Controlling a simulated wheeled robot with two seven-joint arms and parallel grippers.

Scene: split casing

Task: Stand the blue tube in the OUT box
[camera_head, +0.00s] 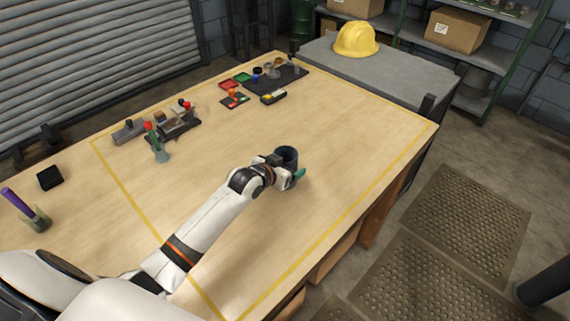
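A dark blue, hollow, upright cylinder (287,154), which looks like the blue tube, is near the middle of the table. My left gripper (285,174) is right at its near side, low over the table. The gripper and wrist cover the cylinder's lower part, so I cannot tell whether the fingers are closed on it. A small teal piece (299,174) shows at the fingertips; I cannot tell whether it is part of the gripper. I cannot make out a box marked OUT. My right gripper is not in view.
A purple stick stands in a cup (38,219) at the left, near a black block (50,178). A holder with red-topped tools (160,153) and a dark fixture (173,124) stand farther back. Small trays (235,98) and a dark mat (290,78) lie at the far end. The table's right side is clear.

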